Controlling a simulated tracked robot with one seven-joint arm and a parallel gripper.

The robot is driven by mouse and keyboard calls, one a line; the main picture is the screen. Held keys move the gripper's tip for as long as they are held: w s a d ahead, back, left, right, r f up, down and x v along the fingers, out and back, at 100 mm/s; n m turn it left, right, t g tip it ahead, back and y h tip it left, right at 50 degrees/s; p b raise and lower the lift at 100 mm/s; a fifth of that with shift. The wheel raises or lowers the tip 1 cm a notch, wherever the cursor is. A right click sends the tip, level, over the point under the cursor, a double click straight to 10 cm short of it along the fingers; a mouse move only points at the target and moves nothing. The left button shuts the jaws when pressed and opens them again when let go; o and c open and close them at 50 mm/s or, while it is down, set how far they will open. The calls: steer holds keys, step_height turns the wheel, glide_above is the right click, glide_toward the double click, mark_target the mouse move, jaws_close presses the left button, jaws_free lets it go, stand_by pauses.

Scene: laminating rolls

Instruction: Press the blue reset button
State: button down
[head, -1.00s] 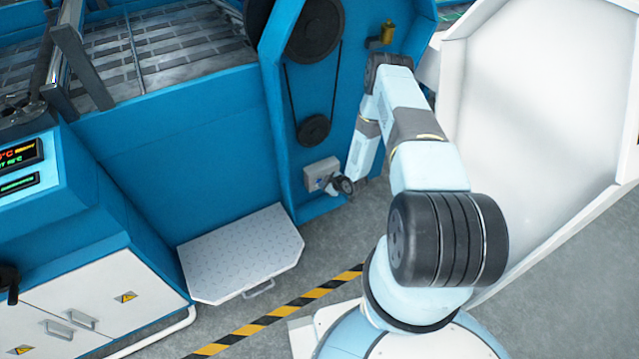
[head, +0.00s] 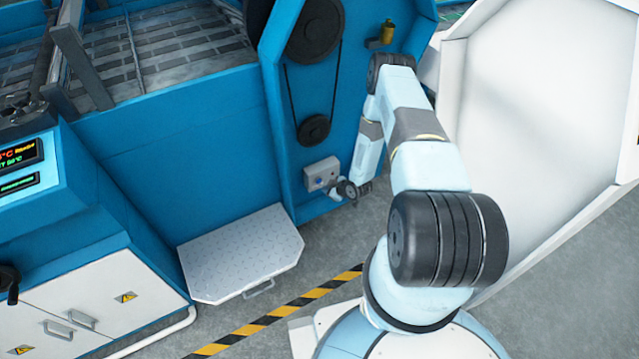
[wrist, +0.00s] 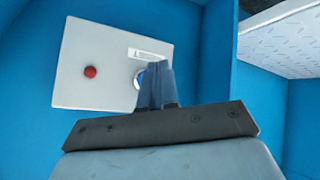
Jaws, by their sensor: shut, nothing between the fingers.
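The blue button (head: 319,181) is on the front of a small grey box (head: 322,172) fixed low on the blue machine. In the wrist view the blue button (wrist: 138,79) shows partly, with its right side hidden behind my fingers. My gripper (wrist: 154,68) is shut and empty, its fingertips over the right part of the box face in that view. I cannot tell whether they touch the button. In the head view my gripper (head: 335,195) is small, at the lower right of the box.
A red button (wrist: 90,72) sits left of the blue one, and a pale label (wrist: 148,56) is above it. A metal step plate (head: 240,250) lies left of the box. A big white panel (head: 540,130) stands at right.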

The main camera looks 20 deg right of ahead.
steer(key=s, duration=0.1)
steer(key=s+d, duration=0.1)
steer(key=s, duration=0.1)
steer(key=shift+s, duration=0.3)
stand_by(0.7)
